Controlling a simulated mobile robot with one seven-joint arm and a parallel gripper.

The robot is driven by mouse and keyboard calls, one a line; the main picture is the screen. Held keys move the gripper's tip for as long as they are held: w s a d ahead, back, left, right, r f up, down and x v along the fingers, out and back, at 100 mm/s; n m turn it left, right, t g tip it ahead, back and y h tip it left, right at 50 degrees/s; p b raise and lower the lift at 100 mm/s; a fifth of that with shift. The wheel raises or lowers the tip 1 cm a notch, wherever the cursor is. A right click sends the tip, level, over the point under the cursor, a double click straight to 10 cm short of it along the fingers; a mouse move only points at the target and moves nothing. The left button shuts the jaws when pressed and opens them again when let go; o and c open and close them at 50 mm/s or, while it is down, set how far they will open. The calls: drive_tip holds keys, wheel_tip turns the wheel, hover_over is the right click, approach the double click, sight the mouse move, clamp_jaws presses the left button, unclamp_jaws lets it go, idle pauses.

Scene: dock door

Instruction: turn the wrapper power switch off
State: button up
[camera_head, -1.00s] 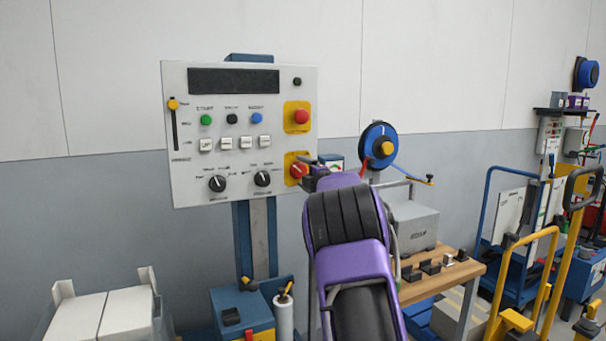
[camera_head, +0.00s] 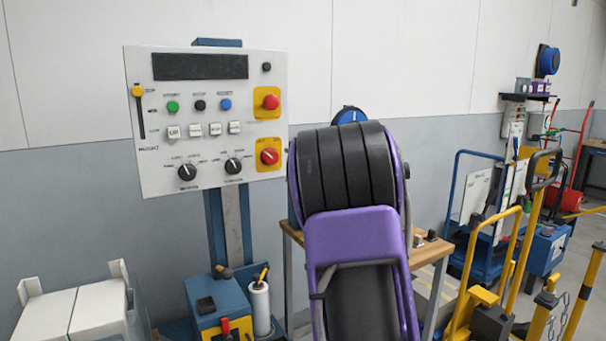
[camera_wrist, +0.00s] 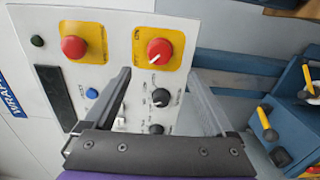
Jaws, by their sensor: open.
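The wrapper control panel (camera_head: 215,100) is a white board on a blue post. Its power switch (camera_head: 269,156) is a red rotary knob with a white mark on a yellow plate, at the panel's lower right. It also shows in the wrist view as the red knob (camera_wrist: 160,51), its white mark slanting. In that view my gripper (camera_wrist: 158,74) is open and empty. Its two fingers point towards the panel, either side of the switch's column, with the switch beyond their tips and apparently untouched. In the head view my purple arm hides the gripper.
A red mushroom button (camera_head: 270,102) on a yellow plate sits above the switch. Two black dials (camera_head: 233,166) are to its left. A blue box (camera_head: 218,305) stands below the panel. A wooden bench (camera_head: 430,249) and yellow-railed carts (camera_head: 500,275) are at right.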

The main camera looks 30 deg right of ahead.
drive_tip(key=s, duration=0.6)
drive_tip(key=shift+s, duration=0.2)
drive_tip(key=shift+d, duration=0.1)
